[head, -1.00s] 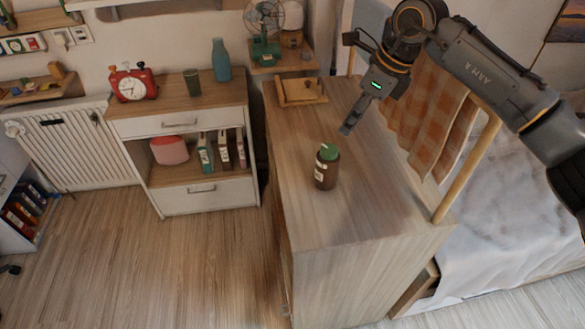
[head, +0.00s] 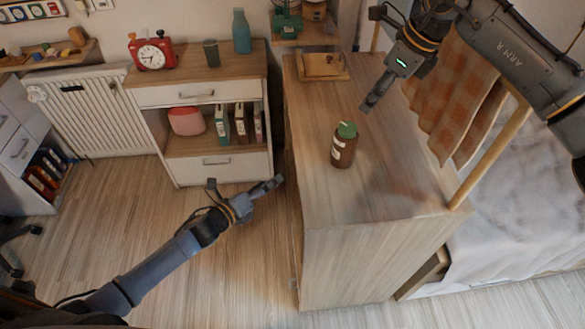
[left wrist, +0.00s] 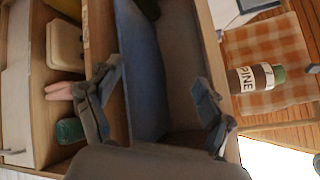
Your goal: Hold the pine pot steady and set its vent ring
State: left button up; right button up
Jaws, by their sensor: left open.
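The pine pot (head: 343,152) is a brown jar with a green top and a pale label, standing upright on the wooden cabinet top. In the left wrist view the pot (left wrist: 254,79) lies sideways in the picture, its label reading PINE. A separate vent ring cannot be made out. My left gripper (head: 268,187) is left of the cabinet, apart from the pot; in the left wrist view its fingers (left wrist: 155,103) are spread and empty. My right gripper (head: 370,103) hangs behind and right of the pot, apart from it; its finger gap is not visible.
The long cabinet's side edge (head: 303,205) stands between my left gripper and the pot. A wooden tray (head: 322,77) lies at the back of its top. A bed post (head: 490,155) and checked cloth (head: 455,100) are on the right. The top around the pot is clear.

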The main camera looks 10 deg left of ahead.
pick_arm(q)
jog(key=d+r+m+h, duration=0.3)
jog(key=d+r+m, duration=0.1)
jog(key=r+m, duration=0.35)
jog(key=m+g+h, duration=0.3)
jog(key=m, duration=0.4)
send_near(334, 153)
jog(key=shift+t, duration=0.3)
jog(key=x, duration=1.2)
jog(key=shift+d+f, duration=0.15)
jog(key=shift+d, duration=0.15)
jog(key=c, duration=1.4)
